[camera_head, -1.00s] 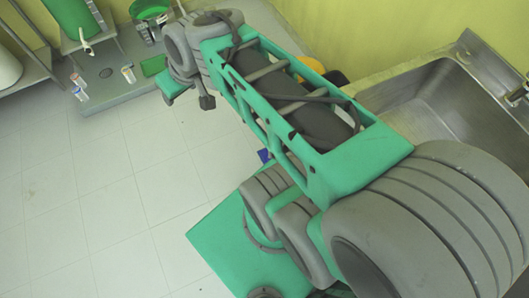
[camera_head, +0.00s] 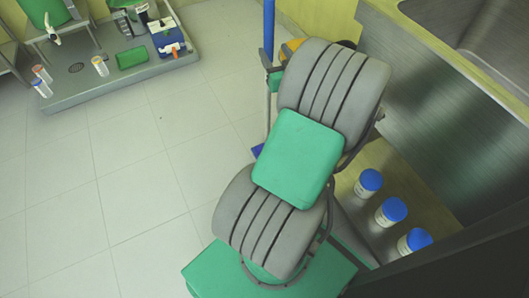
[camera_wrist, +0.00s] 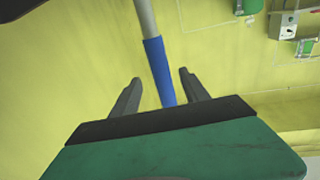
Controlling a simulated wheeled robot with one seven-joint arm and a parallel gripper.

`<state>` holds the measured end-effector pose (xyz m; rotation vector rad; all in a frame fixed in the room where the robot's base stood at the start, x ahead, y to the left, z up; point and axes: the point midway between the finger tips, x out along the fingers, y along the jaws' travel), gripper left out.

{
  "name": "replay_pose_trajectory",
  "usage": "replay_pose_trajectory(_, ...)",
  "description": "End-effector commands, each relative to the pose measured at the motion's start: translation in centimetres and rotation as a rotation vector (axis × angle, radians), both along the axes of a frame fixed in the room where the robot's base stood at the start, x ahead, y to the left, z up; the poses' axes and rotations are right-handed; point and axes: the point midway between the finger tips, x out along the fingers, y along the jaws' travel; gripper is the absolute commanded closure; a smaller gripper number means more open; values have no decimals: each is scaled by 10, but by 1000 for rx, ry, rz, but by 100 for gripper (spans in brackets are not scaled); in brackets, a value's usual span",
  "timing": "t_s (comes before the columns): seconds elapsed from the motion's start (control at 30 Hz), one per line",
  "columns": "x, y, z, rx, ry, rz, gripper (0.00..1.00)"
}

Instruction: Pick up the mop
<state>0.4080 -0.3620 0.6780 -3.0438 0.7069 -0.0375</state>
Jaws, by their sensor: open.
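The mop (camera_head: 269,30) stands upright near the yellow wall, with a blue upper handle and a thinner grey pole below. A blue piece at floor level (camera_head: 257,151) is partly hidden by my arm. My gripper (camera_head: 270,66) is right by the blue handle in the head view, partly hidden behind my arm. In the wrist view my gripper (camera_wrist: 158,88) is open, and the mop's blue section (camera_wrist: 159,70) shows between its two dark fingers. I cannot tell whether the handle touches a finger.
A steel sink (camera_head: 450,110) stands at the right, with bottles with blue caps (camera_head: 369,183) below it. A yellow object (camera_head: 293,47) is behind my arm. A grey platform (camera_head: 125,85) with small containers is at the upper left. The tiled floor at left is clear.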

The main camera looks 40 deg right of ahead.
Motion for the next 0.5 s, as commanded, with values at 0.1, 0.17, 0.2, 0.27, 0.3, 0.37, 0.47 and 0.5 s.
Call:
replay_pose_trajectory(0.1,6,-5,-19,-11,28,-8,47)
replay_pose_trajectory(0.17,13,-9,-17,-14,28,-8,47)
replay_pose_trajectory(0.2,19,-11,-17,-14,28,-8,47)
replay_pose_trajectory(0.27,26,-14,-16,-13,29,-6,47)
replay_pose_trajectory(0.3,32,-16,-15,-14,27,-6,47)
replay_pose_trajectory(0.37,43,-20,-14,-14,27,-5,47)
replay_pose_trajectory(0.47,60,-27,-13,-13,28,-5,47)
replay_pose_trajectory(0.5,64,-30,-13,-12,28,-6,47)
